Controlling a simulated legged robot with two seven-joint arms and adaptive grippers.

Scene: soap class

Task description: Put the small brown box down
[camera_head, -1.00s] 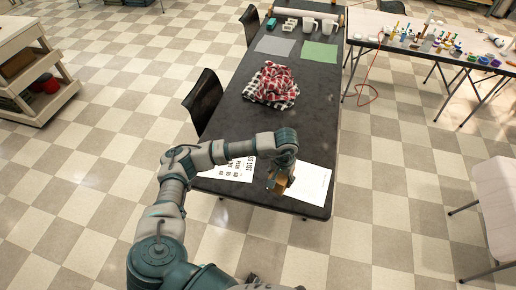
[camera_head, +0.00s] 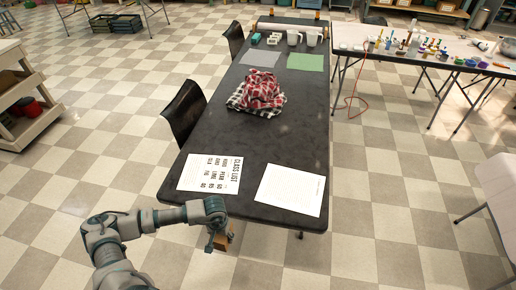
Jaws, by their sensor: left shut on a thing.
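The small brown box (camera_head: 226,238) shows in part below and right of my left gripper's wrist. My left gripper (camera_head: 217,241) is shut on it, and the fingers are small and partly hidden. Gripper and box appear just off the near left end of the dark table (camera_head: 200,137), over the checkered floor in the picture. How high the box hangs I cannot tell. My right gripper is out of view.
A class list sheet (camera_head: 209,173) and a second sheet (camera_head: 290,190) lie at the table's near end. A red checkered cloth (camera_head: 259,93) lies further back, with mugs (camera_head: 294,38) beyond. Black chairs (camera_head: 185,112) stand left. A side table (camera_head: 430,62) holds several small items.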

